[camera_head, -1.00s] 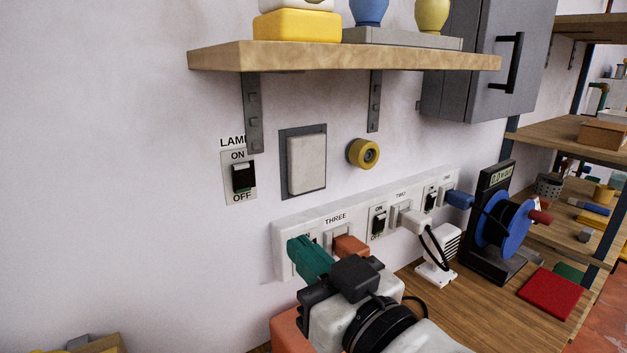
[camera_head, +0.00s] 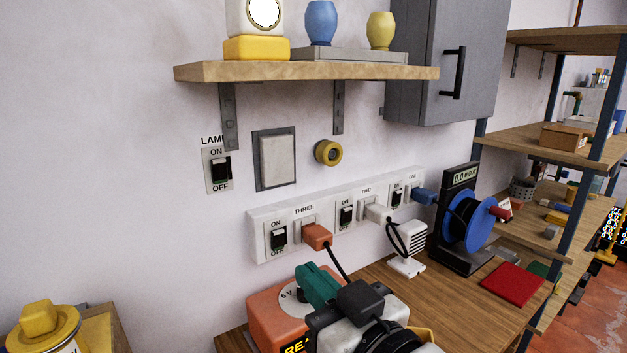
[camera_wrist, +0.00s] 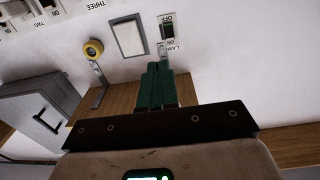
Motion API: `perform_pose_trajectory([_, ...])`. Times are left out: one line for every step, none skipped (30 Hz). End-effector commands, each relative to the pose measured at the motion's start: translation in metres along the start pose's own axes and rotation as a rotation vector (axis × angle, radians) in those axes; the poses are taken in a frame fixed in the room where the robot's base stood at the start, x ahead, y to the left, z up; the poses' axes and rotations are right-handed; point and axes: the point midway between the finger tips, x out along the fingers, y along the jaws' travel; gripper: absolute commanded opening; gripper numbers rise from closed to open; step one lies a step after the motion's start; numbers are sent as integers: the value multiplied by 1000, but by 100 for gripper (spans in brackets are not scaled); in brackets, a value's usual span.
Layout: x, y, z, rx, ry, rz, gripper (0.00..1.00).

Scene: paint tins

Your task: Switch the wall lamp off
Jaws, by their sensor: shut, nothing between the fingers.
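The lamp switch (camera_head: 221,168) is a black rocker on a pale wall plate, marked LAMP above, ON at the top and OFF at the bottom. It also shows upside down in the wrist view (camera_wrist: 168,28). I cannot tell for sure which way its rocker is tipped. A square pale panel (camera_head: 278,159) in a grey frame is on the wall just right of it; I cannot tell if it is the lamp. My gripper (camera_head: 308,278), with green fingers, is shut and empty, below and right of the switch and apart from it. Its fingers show in the wrist view (camera_wrist: 154,68).
A wooden shelf (camera_head: 300,71) on brackets juts out above the switch. A socket strip (camera_head: 257,226) with similar switches runs below right. An orange box (camera_head: 268,305) stands on the bench behind my gripper. Bare wall lies left of the switch.

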Motion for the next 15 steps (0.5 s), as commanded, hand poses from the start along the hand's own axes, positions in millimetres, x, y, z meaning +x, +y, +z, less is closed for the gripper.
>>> perform_pose_trajectory([-2,5,9,7,-22,12,0])
perform_pose_trajectory([-3,7,13,10,-34,18,0])
perform_pose_trajectory([-4,10,19,13,-50,27,0])
perform_pose_trajectory([-5,13,24,16,-63,33,0])
perform_pose_trajectory([-6,16,30,21,-79,41,0])
perform_pose_trajectory([-9,20,38,26,-101,53,0])
perform_pose_trajectory([-10,23,44,30,-117,61,0])
perform_pose_trajectory([-12,26,51,35,-136,69,0])
perform_pose_trajectory([-16,31,62,42,-164,83,0])
perform_pose_trajectory([-18,35,69,47,-185,93,0])
perform_pose_trajectory([-22,39,78,54,-209,104,0])
perform_pose_trajectory([-26,44,90,62,-240,118,0])
perform_pose_trajectory([-30,48,100,69,-268,131,0])
perform_pose_trajectory([-35,52,110,77,-295,143,0])
perform_pose_trajectory([-42,58,125,88,-337,161,0])
